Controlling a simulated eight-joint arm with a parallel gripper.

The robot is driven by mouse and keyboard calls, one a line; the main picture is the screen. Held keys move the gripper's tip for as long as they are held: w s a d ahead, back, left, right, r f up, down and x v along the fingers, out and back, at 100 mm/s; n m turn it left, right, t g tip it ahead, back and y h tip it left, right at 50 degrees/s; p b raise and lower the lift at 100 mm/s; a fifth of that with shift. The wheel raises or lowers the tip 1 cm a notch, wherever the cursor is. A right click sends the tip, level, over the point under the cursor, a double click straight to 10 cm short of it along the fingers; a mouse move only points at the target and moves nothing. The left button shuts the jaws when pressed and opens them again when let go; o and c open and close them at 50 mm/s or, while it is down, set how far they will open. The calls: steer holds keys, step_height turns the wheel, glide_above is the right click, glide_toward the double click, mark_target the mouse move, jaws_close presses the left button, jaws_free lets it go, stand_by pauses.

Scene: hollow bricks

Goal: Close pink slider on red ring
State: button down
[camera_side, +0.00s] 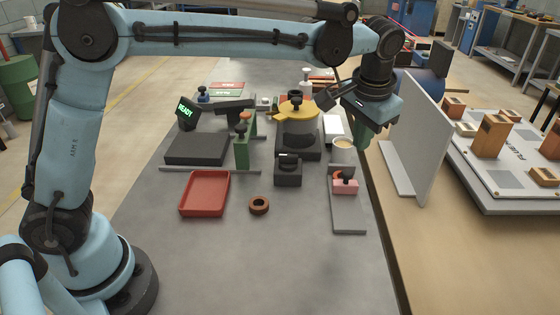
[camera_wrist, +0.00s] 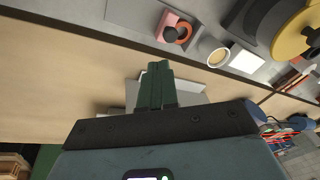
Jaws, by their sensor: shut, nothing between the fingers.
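The pink slider (camera_side: 344,187) with a dark knob sits on a grey rail plate (camera_side: 348,222) at the right of the table. In the wrist view the slider (camera_wrist: 166,20) shows at the top. The orange-red ring (camera_wrist: 185,32) lies at its right end, partly covered by the dark knob; I cannot tell if they touch. My gripper (camera_side: 361,147) is shut and empty, in the air beyond and to the right of the slider. Its green fingers (camera_wrist: 157,68) also show in the wrist view.
A white cup (camera_side: 342,144) stands just beyond the rail. An upright grey panel (camera_side: 418,135) stands right of my gripper. A black block (camera_side: 288,172), a brown ring (camera_side: 259,205) and a red tray (camera_side: 205,193) are to the left. The front table area is clear.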

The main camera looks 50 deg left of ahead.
mark_target(349, 177)
steer(key=s+d+f+m+t, duration=0.2)
steer(key=s+d+m+t, duration=0.2)
steer(key=s, duration=0.4)
steer(key=x, duration=1)
steer(key=shift+w+a+r, duration=0.1)
steer(key=shift+w+a, duration=0.15)
steer(key=shift+a, duration=0.15)
steer(key=shift+w+a, duration=0.7)
steer(key=shift+a, duration=0.35)
steer(key=shift+w+a+f, duration=0.25)
steer(key=shift+w+a, duration=0.15)
steer(key=shift+a, duration=0.15)
steer(key=shift+w+a, duration=0.4)
steer(key=shift+a, duration=0.1)
